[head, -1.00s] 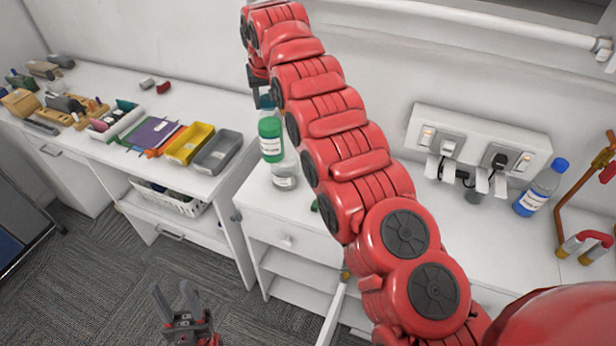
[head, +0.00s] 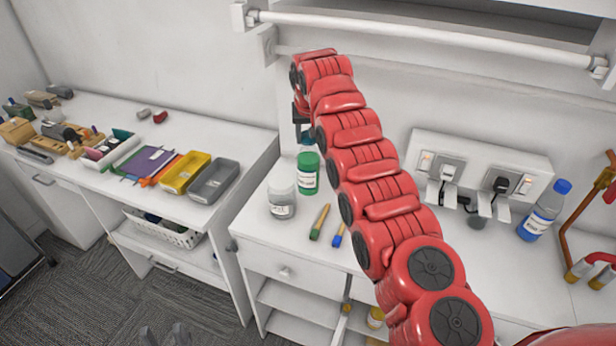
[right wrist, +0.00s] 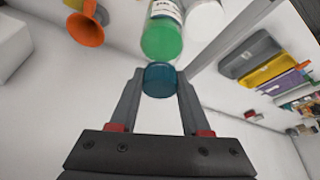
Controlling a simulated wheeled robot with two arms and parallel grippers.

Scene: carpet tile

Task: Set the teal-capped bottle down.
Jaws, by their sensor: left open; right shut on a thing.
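The teal-capped bottle has a green body with a white label (head: 308,172). Its teal cap (right wrist: 160,80) sits between the fingertips of my right gripper (right wrist: 158,85) in the right wrist view. The gripper is shut on the cap from above. In the head view the bottle hangs upright below my right gripper (head: 303,125), over the back of the white cabinet top (head: 262,228). I cannot tell whether its base touches the surface. My left gripper (head: 165,336) is open and empty at the bottom edge, only its fingertips showing.
A clear jar (head: 281,200) stands left of the bottle. A blue-capped bottle (head: 543,210) stands at the right by the sockets (head: 480,180). Yellow and grey trays (head: 186,173) (head: 214,180) lie on the left desk.

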